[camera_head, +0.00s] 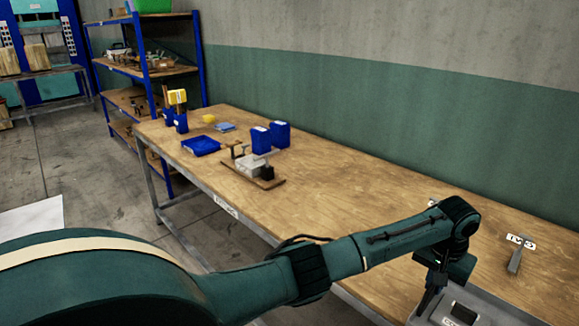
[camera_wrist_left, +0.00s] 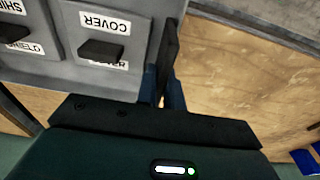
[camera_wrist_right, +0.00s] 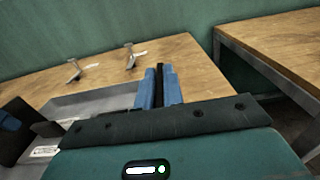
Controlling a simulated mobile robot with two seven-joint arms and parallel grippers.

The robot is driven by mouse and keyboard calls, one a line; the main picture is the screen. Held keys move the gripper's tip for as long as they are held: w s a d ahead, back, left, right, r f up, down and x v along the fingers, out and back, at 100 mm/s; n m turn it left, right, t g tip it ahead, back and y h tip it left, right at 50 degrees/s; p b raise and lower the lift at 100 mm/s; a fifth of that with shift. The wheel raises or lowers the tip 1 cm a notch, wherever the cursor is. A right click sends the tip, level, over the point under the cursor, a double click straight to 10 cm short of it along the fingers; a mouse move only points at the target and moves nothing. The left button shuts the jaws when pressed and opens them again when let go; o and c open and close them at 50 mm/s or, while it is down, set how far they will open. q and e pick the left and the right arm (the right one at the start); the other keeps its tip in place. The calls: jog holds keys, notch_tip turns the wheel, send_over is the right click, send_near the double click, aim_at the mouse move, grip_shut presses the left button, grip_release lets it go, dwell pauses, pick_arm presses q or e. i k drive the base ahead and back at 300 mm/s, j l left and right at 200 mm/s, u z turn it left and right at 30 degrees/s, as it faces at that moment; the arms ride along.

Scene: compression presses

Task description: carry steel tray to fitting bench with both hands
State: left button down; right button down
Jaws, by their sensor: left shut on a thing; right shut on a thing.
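The grey steel tray (camera_head: 482,298) shows partly at the bottom right of the head view, at the fitting bench (camera_head: 350,190). In the left wrist view the tray (camera_wrist_left: 45,72) holds dark parts beside labels reading COVER and SHIELD. My left gripper (camera_head: 432,292) is shut on its wall; its fingers also show in the left wrist view (camera_wrist_left: 168,85). In the right wrist view my right gripper (camera_wrist_right: 158,85) is shut at the end of the tray (camera_wrist_right: 95,103). I cannot tell whether the tray touches the bench top.
A metal tool (camera_head: 515,260) lies by a numbered label at the right of the bench. Blue bins (camera_head: 279,134), a blue tray (camera_head: 201,145) and a small board with a device (camera_head: 252,168) occupy the far end. The bench middle is clear. A blue shelf (camera_head: 150,72) stands beyond.

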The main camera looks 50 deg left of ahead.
aim_at(344, 224)
jog(key=j, duration=1.45)
jog(key=i+j, duration=0.15)
jog(key=j, duration=0.2)
jog(key=i+j, duration=0.35)
jog(key=j, duration=0.3)
